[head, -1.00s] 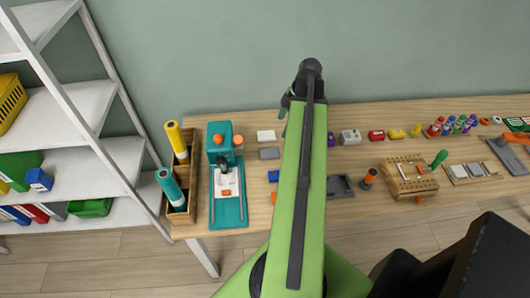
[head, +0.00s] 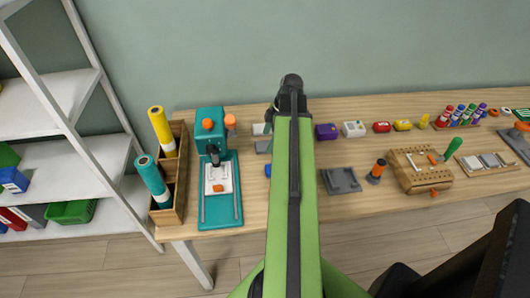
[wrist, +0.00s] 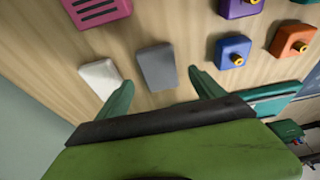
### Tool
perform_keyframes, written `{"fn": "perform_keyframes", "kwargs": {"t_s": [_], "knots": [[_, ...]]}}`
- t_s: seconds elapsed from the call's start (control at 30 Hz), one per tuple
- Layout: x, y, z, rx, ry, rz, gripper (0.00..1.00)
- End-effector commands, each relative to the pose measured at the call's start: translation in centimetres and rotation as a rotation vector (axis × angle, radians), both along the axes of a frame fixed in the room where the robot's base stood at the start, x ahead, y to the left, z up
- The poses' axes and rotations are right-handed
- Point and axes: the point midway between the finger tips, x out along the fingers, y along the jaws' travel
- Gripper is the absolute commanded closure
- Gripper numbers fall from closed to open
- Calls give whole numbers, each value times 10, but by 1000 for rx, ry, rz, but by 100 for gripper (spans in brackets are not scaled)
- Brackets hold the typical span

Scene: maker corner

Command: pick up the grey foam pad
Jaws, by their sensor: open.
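The grey foam pad (wrist: 157,67) is a flat grey rectangle on the wooden table in the wrist view. In the head view the pad (head: 263,147) shows just left of my arm, which may cover part of it. My gripper (wrist: 161,78) is open and empty, its two green fingers spread either side of the pad's near end as seen in the wrist view. I cannot tell how high the fingers are above the table. In the head view the gripper is mostly hidden behind my arm.
A white pad (wrist: 100,77) lies close to the grey pad, by the left finger. A blue block (wrist: 232,50), a purple block (wrist: 240,7) and a pink block (wrist: 97,10) lie around. A teal press (head: 219,178) stands left of the pad in the head view.

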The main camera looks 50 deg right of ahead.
Motion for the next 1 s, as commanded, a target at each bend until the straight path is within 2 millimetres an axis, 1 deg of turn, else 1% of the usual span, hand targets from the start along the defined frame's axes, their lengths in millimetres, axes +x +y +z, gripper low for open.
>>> {"fn": "perform_keyframes", "kwargs": {"t_s": [0.03,0.1,0.17,0.37,0.47,0.87,1.0], "knots": [[3,0,-19,0,0,1,22],[5,4,-29,0,0,0,22],[6,5,-32,0,0,0,22],[6,5,-28,0,0,-1,22],[6,6,-28,0,0,0,32],[6,6,-28,0,0,0,85],[6,6,-28,0,0,0,86]]}}
